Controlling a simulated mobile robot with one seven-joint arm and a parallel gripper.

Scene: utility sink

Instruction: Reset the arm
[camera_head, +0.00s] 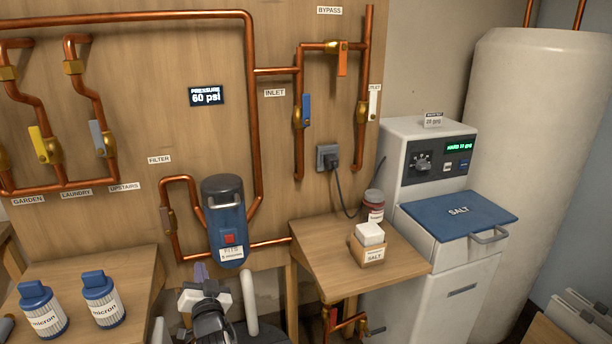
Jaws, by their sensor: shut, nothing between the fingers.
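My arm shows at the bottom centre, seen from behind and above, low in front of the wooden panel. My gripper (201,274) is at its far end, just below and left of the blue filter housing (227,222). It is shut and holds nothing. The fingers are small here and partly hidden by my wrist. I cannot tell the exact gap between the fingertips and the panel.
Two blue-capped micron cartridges (102,299) stand on the left bench. A side table (335,254) holds a salt box (369,246) and a jar (374,206). The softener (437,225) has its blue lid (459,214) closed. Copper pipes with valves cover the panel.

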